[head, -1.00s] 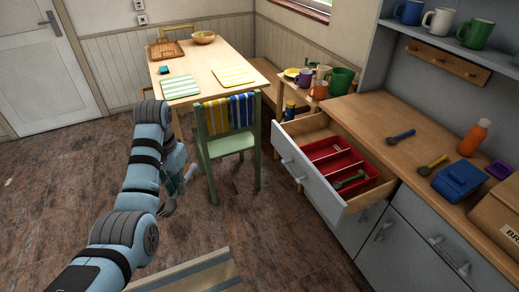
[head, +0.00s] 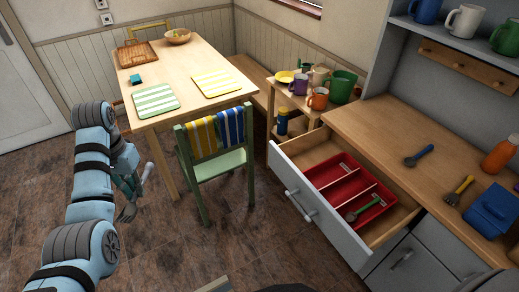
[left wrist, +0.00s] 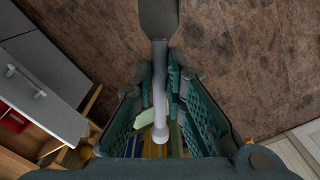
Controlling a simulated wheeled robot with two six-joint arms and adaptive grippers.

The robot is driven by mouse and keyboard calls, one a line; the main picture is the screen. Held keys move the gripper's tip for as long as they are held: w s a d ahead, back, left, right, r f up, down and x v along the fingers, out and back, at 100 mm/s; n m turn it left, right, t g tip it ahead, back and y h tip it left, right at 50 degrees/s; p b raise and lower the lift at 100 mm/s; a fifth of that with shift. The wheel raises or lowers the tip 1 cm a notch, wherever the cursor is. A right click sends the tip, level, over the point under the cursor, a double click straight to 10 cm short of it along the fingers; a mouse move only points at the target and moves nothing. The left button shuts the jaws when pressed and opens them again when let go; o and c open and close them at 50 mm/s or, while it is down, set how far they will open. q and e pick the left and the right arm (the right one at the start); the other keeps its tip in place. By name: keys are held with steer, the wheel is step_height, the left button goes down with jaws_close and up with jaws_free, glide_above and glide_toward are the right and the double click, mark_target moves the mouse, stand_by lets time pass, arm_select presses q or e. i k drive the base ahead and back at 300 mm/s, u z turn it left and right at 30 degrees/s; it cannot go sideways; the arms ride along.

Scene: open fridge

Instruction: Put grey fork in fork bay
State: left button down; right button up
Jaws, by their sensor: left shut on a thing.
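My left gripper (head: 132,188) is shut on the grey fork, at the left over the floor. In the left wrist view the grey fork (left wrist: 159,70) has a pale round-ended handle between the fingers (left wrist: 162,95). Its dark flat head points to the top edge and is partly cut off, so tines cannot be made out. A red cutlery tray (head: 332,171) with several bays sits in the open drawer (head: 322,217), well right of the gripper. A green-handled utensil (head: 363,208) lies in its near bay. Which bay is the fork bay cannot be told. My right gripper is not in view.
A green chair (head: 222,171) stands between the gripper and the drawer, by the dining table (head: 185,75). Floor before the drawer is clear.

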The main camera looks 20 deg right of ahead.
mark_target(330, 177)
steer(key=i, duration=0.65)
steer(key=z, duration=2.4)
steer(key=i, duration=0.5)
steer(key=u, duration=0.1)
